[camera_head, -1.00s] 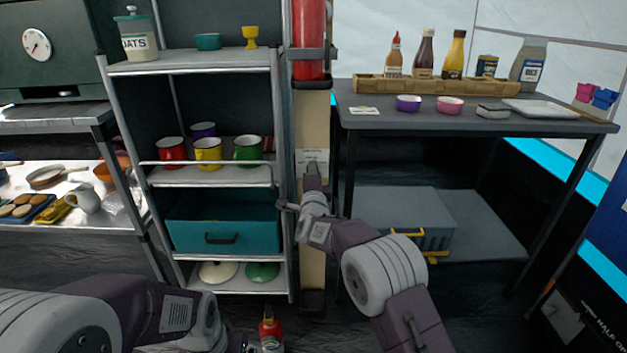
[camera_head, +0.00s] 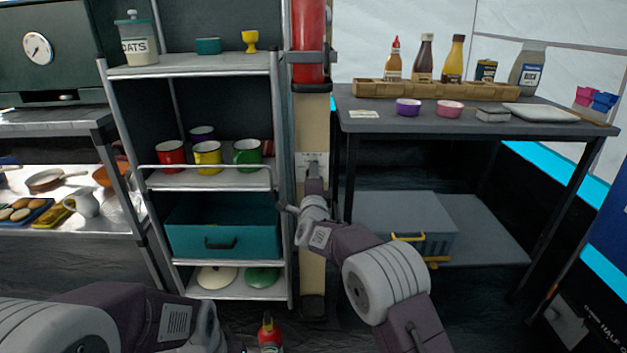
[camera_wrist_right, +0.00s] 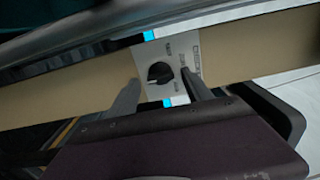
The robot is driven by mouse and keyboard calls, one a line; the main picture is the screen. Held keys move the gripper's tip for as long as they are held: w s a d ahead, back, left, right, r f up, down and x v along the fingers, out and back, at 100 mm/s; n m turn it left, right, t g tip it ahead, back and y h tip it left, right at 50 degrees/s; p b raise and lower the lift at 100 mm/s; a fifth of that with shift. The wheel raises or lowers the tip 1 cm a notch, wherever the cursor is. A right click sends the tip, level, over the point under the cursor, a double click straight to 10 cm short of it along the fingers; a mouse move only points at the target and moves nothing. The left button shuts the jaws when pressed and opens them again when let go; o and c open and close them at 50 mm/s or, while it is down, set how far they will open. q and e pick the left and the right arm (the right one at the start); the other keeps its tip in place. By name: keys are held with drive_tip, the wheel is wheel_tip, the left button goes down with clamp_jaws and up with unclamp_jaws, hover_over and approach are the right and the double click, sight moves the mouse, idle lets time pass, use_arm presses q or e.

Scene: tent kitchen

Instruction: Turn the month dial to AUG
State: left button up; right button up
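The month dial (camera_wrist_right: 159,74) is a black round knob on a white plate with small print, too blurred to read; I cannot tell which month it points to. The plate (camera_head: 304,160) is on the tan post, and my right gripper hides the knob in the head view. My right gripper (camera_wrist_right: 160,78) is open in the right wrist view, with one finger on each side of the knob and gaps showing. In the head view the right gripper (camera_head: 314,180) is just below and in front of the plate. My left arm is at the bottom left, its fingers out of view.
A metal shelf (camera_head: 210,177) with mugs and a teal drawer (camera_head: 222,226) stands left of the post. A dark table (camera_head: 470,122) with bottles and bowls stands to the right. A red cylinder (camera_head: 309,40) is strapped above the plate. A red-capped bottle (camera_head: 269,336) stands on the floor.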

drive_tip(key=shift+s+r, duration=0.1)
drive_tip(key=s, duration=0.9)
drive_tip(key=shift+p, duration=0.45)
drive_tip(key=shift+w, duration=0.1)
